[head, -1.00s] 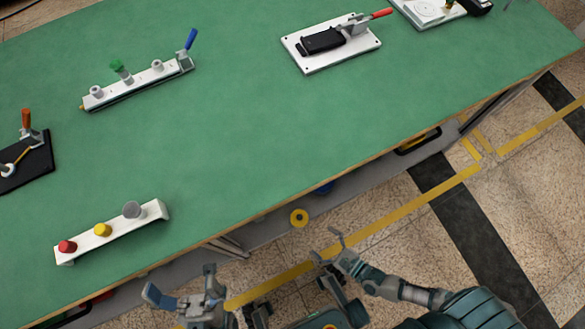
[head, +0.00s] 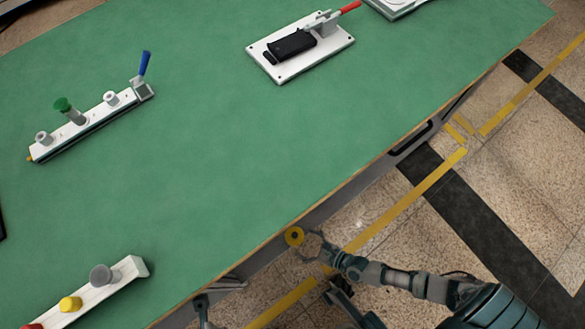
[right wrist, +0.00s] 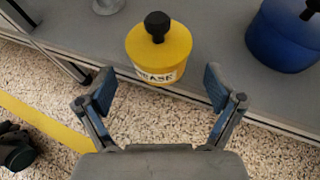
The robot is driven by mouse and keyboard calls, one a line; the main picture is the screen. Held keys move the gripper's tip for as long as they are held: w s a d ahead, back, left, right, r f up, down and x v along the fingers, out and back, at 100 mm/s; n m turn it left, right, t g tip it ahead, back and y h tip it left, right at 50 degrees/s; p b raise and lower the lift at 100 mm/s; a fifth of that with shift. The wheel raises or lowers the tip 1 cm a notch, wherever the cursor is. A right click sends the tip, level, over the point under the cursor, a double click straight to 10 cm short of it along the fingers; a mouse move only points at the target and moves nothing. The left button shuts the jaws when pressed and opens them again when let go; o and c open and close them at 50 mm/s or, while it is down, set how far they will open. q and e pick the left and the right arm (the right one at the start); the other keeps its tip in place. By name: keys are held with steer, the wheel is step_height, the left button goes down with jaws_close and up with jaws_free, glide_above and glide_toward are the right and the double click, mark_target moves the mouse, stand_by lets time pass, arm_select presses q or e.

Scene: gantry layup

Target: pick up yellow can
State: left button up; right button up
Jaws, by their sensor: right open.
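The yellow can (head: 294,236) has a black knob on its lid and a partly readable white label. It stands on the grey shelf under the table's front edge. In the right wrist view the can (right wrist: 158,55) is ahead, roughly centred between the fingers. My right gripper (head: 304,246) is open and empty, close to the can's outer side. In the right wrist view the gripper's fingers (right wrist: 158,82) are spread wide and sit short of the can. A small dark part at the bottom edge of the head view may be my left gripper (head: 201,304); its jaws cannot be made out.
A blue can (right wrist: 284,38) stands right of the yellow one in the right wrist view. The shelf (right wrist: 110,50) is grey. Above it, the green tabletop (head: 200,190) carries fixtures, including a white plate with a red-handled clamp (head: 300,46). The table edge overhangs nearby.

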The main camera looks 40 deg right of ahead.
mark_target(299, 239)
steer(key=b+x, duration=0.1)
steer(key=x, duration=0.3)
steer(key=shift+w+a, duration=0.25)
steer(key=shift+w, duration=0.2)
steer(key=shift+r, duration=0.15)
jaws_close()
